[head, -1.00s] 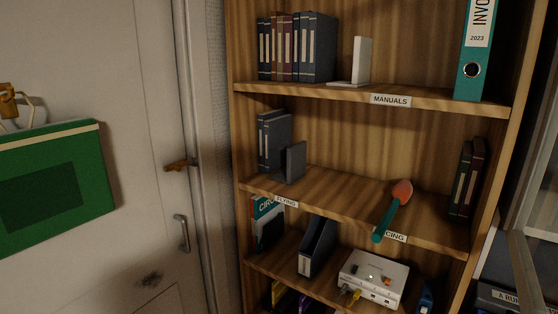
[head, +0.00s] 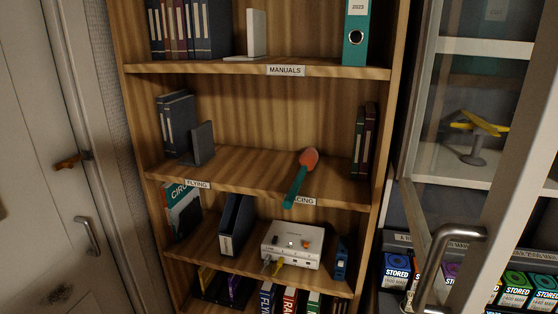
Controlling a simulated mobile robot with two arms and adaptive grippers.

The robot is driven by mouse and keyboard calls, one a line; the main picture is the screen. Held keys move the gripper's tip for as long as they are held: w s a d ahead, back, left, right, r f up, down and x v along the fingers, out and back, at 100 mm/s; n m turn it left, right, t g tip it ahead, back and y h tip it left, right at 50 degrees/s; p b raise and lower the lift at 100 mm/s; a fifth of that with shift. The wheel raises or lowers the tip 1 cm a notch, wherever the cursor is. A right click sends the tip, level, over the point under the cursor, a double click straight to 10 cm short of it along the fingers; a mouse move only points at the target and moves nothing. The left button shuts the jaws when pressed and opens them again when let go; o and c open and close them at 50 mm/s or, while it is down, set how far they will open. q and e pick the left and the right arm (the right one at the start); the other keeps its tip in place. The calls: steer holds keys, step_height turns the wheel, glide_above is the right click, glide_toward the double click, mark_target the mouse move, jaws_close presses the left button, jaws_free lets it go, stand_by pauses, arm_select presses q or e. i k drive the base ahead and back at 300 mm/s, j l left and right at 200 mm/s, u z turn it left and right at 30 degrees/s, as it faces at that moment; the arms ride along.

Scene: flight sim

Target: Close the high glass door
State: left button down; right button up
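The high glass door (head: 518,150) is at the right of the head view, with a pale frame and a curved metal handle (head: 436,265) low on it. It appears to stand open at an angle, its near edge toward me. Behind its glass are pale shelves (head: 450,178) with a yellow model plane on a stand (head: 478,135). Neither of my grippers is in view.
A wooden bookcase (head: 255,190) with binders, a device and an orange-and-teal object (head: 300,178) fills the middle. Boxes marked STORED (head: 398,270) sit low at right. A pale door (head: 40,170) with a handle is at left.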

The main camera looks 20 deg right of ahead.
mark_target(530, 149)
steer(key=z, duration=1.4)
